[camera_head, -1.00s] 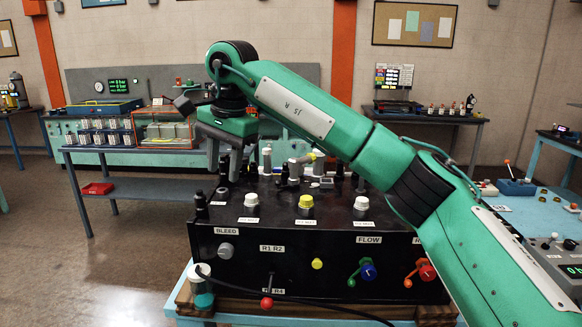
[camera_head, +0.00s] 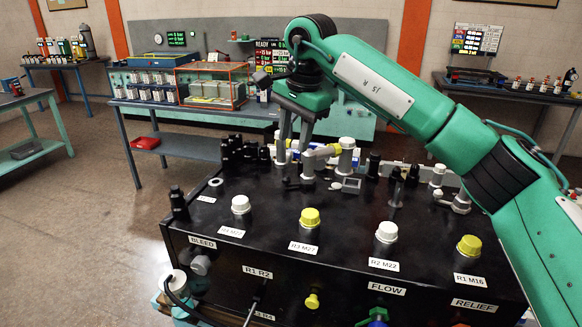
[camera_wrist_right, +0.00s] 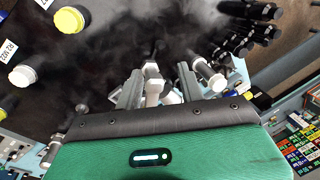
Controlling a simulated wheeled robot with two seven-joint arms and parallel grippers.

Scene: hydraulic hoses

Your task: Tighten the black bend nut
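My right gripper (camera_head: 298,140) points down over the back middle of a black block (camera_head: 270,195). Its two fingers stand apart on either side of a grey fitting, which shows between the fingertips in the right wrist view (camera_wrist_right: 153,88). Whether the fingers touch it I cannot tell. A grey bend with a yellowish part (camera_head: 325,151) lies just right of the gripper in the head view. Black fittings (camera_head: 374,166) stand further right, and several more (camera_head: 240,152) stand at the back left. I cannot tell which part is the black bend nut. My left gripper is out of view.
White caps (camera_head: 240,205) and yellow caps (camera_head: 310,218) stand along the block's front top edge. Knobs and a lever line its front face. A bench (camera_head: 185,146) with an orange-framed case stands behind.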

